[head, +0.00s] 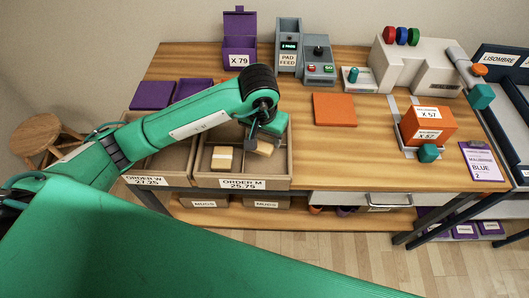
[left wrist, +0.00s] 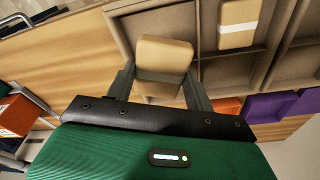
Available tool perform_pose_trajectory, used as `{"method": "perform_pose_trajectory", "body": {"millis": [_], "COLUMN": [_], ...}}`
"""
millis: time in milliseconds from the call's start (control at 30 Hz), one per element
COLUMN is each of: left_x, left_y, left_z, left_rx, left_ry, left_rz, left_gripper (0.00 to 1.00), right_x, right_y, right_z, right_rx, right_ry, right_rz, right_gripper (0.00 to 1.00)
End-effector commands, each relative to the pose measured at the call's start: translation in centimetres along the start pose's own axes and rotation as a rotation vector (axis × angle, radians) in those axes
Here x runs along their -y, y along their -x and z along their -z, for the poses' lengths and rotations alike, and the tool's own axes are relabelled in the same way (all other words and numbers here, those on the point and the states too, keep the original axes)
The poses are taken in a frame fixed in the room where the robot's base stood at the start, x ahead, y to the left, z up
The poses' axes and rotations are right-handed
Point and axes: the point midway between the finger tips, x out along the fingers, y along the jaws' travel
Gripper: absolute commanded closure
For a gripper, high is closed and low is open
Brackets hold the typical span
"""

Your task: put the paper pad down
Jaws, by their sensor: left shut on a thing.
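A tan paper pad (left wrist: 164,55) is between the two fingers of my left gripper (left wrist: 160,82), which is shut on it. In the head view my left gripper (head: 258,138) points down over the right part of the ORDER M bin (head: 284,160), and the held pad (head: 265,149) shows just below it, slightly tilted. I cannot tell whether the pad touches the bin floor. A second tan pad with a white band (head: 222,158) lies in the bin's left part; it also shows in the left wrist view (left wrist: 238,24). My right gripper is out of view.
The ORDER W bin (head: 172,160) stands left of ORDER M. Purple pads (head: 153,95) and an orange pad (head: 334,109) lie on the wooden table (head: 345,160). A purple X 79 holder (head: 239,35) and the pad feed (head: 288,45) stand behind. A white press (head: 415,65) stands right.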

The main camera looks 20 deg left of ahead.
Motion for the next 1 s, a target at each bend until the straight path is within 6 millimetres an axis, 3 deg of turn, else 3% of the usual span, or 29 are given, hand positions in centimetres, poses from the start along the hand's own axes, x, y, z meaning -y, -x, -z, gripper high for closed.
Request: {"method": "perform_pose_trajectory", "body": {"millis": [200,467,700,1000], "left_x": [-0.1,0.0,-0.1,0.0], "left_y": [-4.0,-5.8,-8.9,-9.2], "left_z": [-0.7,-0.9,-1.4,-1.4], "left_rx": [0.003,0.001,0.003,-0.001], "left_ry": [0.001,0.0,0.0,-0.001], "left_rz": [-0.001,-0.001,-0.001,0.0], "left_gripper": [0.68,0.68,0.68,0.68], "right_x": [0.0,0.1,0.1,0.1], "right_y": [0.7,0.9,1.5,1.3], "right_z": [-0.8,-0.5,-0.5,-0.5], "right_rx": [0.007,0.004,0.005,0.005], "right_ry": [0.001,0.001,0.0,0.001], "right_rz": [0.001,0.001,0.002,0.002], "right_gripper": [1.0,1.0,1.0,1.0]}}
